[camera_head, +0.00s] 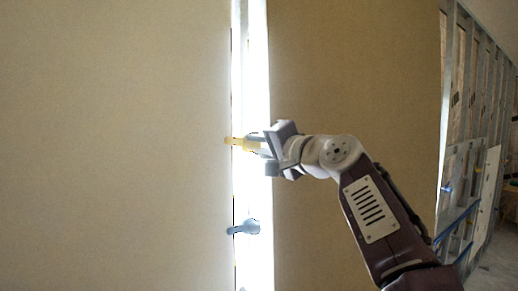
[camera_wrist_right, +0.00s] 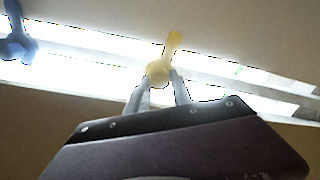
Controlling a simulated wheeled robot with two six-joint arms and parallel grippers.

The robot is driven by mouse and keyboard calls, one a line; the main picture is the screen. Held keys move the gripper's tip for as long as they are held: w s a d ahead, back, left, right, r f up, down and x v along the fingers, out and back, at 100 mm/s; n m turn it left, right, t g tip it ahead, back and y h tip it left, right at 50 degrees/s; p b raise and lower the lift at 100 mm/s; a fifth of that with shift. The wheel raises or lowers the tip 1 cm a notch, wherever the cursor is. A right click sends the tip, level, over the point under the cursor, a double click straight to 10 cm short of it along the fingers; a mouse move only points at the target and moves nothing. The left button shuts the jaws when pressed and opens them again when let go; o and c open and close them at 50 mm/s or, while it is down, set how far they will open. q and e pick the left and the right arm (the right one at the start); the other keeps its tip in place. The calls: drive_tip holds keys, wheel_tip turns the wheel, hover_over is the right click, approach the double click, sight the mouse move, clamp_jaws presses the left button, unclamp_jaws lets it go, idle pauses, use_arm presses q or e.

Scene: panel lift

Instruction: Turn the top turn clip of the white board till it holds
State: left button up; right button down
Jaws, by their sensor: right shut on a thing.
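The yellow turn clip (camera_head: 238,142) is the upper of two clips on the bright upright strip between two large boards. Its arm points left and its tip reaches the edge of the left board (camera_head: 115,145), which looks beige in this light. My right gripper (camera_head: 262,146) comes from the right and is shut on the yellow clip. In the right wrist view, the fingers (camera_wrist_right: 160,92) stand on both sides of the clip's yellow hub (camera_wrist_right: 159,72). Whether the arm presses on the board cannot be told. My left gripper is out of view.
A blue-grey clip (camera_head: 245,228) sits lower on the same strip, also pointing left; it shows in the right wrist view (camera_wrist_right: 17,42). Another beige board (camera_head: 350,75) stands behind my right arm. Open metal framing (camera_head: 470,150) stands at the far right.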

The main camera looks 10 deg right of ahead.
drive_tip(key=shift+n, duration=1)
drive_tip(key=c, duration=1.4)
unclamp_jaws()
drive_tip(key=b+v, duration=0.2)
drive_tip(key=v, duration=0.1)
drive_tip(key=b+v, duration=0.1)
drive_tip(key=shift+s+d+f, duration=0.2)
drive_tip(key=shift+s+f, duration=0.05)
drive_tip(key=shift+f, duration=0.05)
drive_tip(key=b, duration=0.1)
approach(258, 147)
drive_tip(key=shift+w+a+r, duration=0.15)
drive_tip(key=shift+w+r, duration=0.05)
drive_tip(key=shift+r, duration=0.05)
